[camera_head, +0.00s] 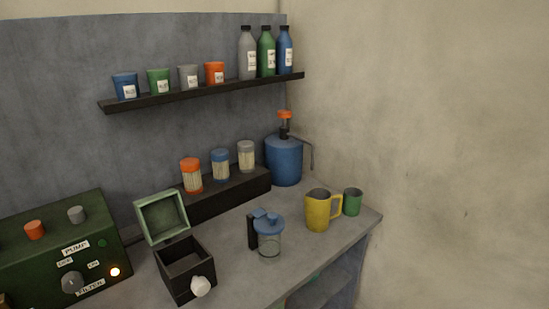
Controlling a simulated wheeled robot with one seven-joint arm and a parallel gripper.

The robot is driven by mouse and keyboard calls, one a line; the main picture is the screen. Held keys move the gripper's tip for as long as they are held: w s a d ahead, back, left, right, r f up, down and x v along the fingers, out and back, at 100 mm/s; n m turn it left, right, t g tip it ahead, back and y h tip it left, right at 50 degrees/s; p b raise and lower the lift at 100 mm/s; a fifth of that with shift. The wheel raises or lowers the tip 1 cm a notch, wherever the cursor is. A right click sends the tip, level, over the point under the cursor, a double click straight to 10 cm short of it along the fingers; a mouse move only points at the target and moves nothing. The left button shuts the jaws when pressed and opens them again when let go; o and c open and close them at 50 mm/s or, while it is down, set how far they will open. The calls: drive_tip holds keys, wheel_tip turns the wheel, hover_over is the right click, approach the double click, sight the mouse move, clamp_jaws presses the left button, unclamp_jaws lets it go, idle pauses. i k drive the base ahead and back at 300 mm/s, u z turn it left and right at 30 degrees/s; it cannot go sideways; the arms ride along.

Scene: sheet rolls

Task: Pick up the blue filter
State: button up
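The blue filter (220,165) is most likely the pale ribbed cylinder with a blue cap. It stands upright on a dark raised ledge at the back of the counter. An orange-capped filter (191,175) stands to its left and a grey-capped filter (246,156) to its right, with small gaps between them. My gripper is not in view.
A blue pump jug (284,160) stands right of the ledge (230,195). In front are a blue-lidded glass jar (269,238), a yellow pitcher (318,211), a green cup (352,201) and an open dark box (186,268). A green control panel (60,250) is left. A shelf (205,93) with cups and bottles hangs above.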

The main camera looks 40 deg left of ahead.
sight(220, 156)
drive_tip(key=u, duration=0.5)
drive_tip(key=i, duration=1.25)
drive_tip(key=u, duration=1.75)
drive_tip(key=i, duration=0.6)
drive_tip(key=u, duration=0.6)
